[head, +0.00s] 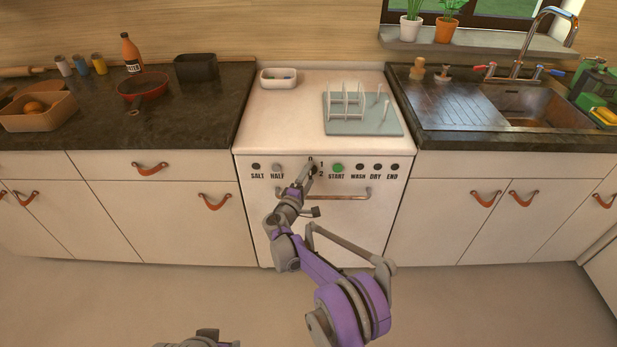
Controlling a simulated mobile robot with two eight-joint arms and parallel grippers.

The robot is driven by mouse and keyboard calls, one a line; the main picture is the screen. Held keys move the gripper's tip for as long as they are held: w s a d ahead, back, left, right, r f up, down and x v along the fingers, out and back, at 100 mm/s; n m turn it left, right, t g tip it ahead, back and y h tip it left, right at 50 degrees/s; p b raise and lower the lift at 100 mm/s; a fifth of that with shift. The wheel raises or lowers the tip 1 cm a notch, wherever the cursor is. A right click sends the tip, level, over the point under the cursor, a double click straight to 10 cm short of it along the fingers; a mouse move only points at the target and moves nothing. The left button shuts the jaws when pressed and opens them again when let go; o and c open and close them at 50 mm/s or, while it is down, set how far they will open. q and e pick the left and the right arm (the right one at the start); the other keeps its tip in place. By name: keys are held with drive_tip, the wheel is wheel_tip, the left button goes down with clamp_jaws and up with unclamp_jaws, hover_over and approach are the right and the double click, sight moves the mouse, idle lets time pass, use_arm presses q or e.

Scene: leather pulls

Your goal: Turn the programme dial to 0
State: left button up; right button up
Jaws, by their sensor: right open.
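The programme dial (313,169) is on the front panel of the white dishwasher (330,225), between the HALF and START controls. The marks 0, 1 and 2 are printed around it: 0 above, 1 and 2 at its right. My right gripper (307,173) is open at the dial and partly covers it. I cannot tell whether the fingers touch the dial, or which mark its pointer faces. At the bottom edge a piece of my own body shows, perhaps my left arm; no left fingers are seen.
The green START button (337,168) is close at the dial's right, and the HALF knob (277,167) is at its left. The oven-like handle bar (345,197) runs just below. A dish rack (350,108) stands on top. The floor in front is clear.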

drive_tip(key=shift+s, duration=0.1)
drive_tip(key=v, duration=1)
drive_tip(key=shift+s, duration=0.3)
drive_tip(key=shift+a, duration=0.1)
